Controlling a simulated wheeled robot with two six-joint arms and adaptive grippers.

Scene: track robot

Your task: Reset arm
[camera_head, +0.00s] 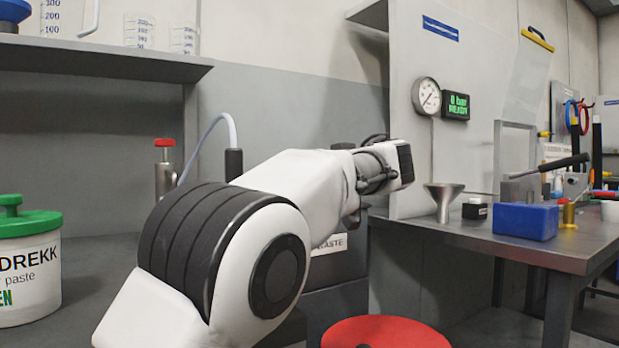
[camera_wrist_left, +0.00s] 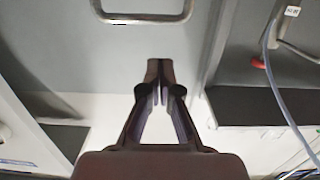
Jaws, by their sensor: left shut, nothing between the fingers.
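My left arm comes in from the lower left in the head view, white with dark joint rings, and reaches toward the middle. Its wrist end is near the grey panel, and the fingers cannot be made out there. In the left wrist view my left gripper (camera_wrist_left: 160,72) is shut, with its dark fingertips together and nothing between them. It points at a plain grey surface. My right arm and gripper are not in view.
A tub with a green lid (camera_head: 28,262) stands at left under a shelf (camera_head: 100,60). A red round top (camera_head: 385,332) is below the arm. At right a bench (camera_head: 540,250) holds a metal funnel (camera_head: 443,201) and a blue box (camera_head: 525,221). A pressure gauge (camera_head: 427,96) hangs on the panel.

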